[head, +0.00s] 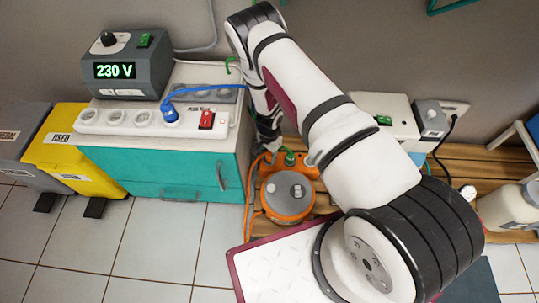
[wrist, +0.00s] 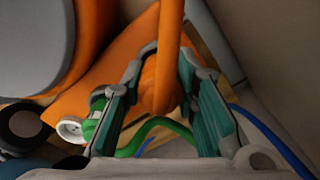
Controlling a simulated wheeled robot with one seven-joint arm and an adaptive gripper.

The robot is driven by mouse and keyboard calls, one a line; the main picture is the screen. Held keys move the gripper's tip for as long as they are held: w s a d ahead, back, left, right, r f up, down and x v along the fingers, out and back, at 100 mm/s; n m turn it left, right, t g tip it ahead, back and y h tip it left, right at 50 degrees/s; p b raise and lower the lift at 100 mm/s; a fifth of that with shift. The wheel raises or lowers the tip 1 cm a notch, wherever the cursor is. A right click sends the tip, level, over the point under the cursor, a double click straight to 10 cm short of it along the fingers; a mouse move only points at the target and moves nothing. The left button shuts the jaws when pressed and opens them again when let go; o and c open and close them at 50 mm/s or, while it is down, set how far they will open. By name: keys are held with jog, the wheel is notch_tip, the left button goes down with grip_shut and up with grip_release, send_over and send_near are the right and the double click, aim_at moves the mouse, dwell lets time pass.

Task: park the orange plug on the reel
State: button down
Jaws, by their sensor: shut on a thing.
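My gripper (wrist: 162,88) is shut on the orange plug (wrist: 157,92), which sits between the teal finger pads in the wrist view. Its orange cable (wrist: 170,30) runs up from it. The orange reel (head: 287,194), with a grey round top, stands on the wooden slats in the head view. My gripper (head: 268,146) is low at the reel's back left, beside the teal cabinet. An orange part of the reel (wrist: 85,95) lies behind the fingers in the wrist view. Whether the plug touches a holder there is hidden.
A green plug (head: 289,159) stands at the reel's back; its green cable (wrist: 155,128) passes below my fingers. A blue plug (head: 170,114) sits in the white power strip (head: 90,118) on the teal cabinet (head: 160,172). A white box (head: 375,112) stands behind my arm.

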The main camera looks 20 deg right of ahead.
jog(key=shift+a+f+b, duration=0.1)
jog(key=shift+f+b, duration=0.7)
jog(key=c, duration=1.6)
grip_release()
jog(key=o, duration=0.5)
jog(key=shift+f, duration=0.25)
jog(key=shift+r, duration=0.15)
notch_tip(320, 180, up, 8)
jog(key=shift+f, duration=0.2)
